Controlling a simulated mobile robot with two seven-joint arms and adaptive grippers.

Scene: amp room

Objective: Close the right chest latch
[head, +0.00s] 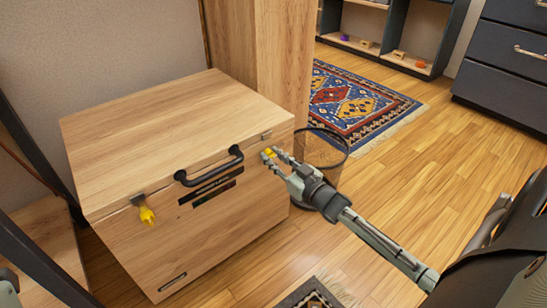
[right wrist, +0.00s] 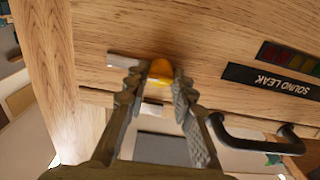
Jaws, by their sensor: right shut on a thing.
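The wooden chest (head: 215,225) stands on the floor in the head view, its lid (head: 175,115) down. Its right latch is a yellow tab (head: 269,152) on the front near the right corner, below a small metal plate (head: 266,136) at the lid edge. My right gripper (head: 272,156) is shut on this tab, which shows between the fingertips in the right wrist view (right wrist: 161,70). The fingers partly hide the tab. The left latch (head: 146,214), also yellow, hangs tilted outward on the chest front. My left gripper's fingers are not in view.
A black handle (head: 209,167) sticks out from the chest front between the latches. A dark wire bin (head: 325,153) stands close to the right of the chest, beside my right gripper. Open wooden floor (head: 430,180) lies to the right.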

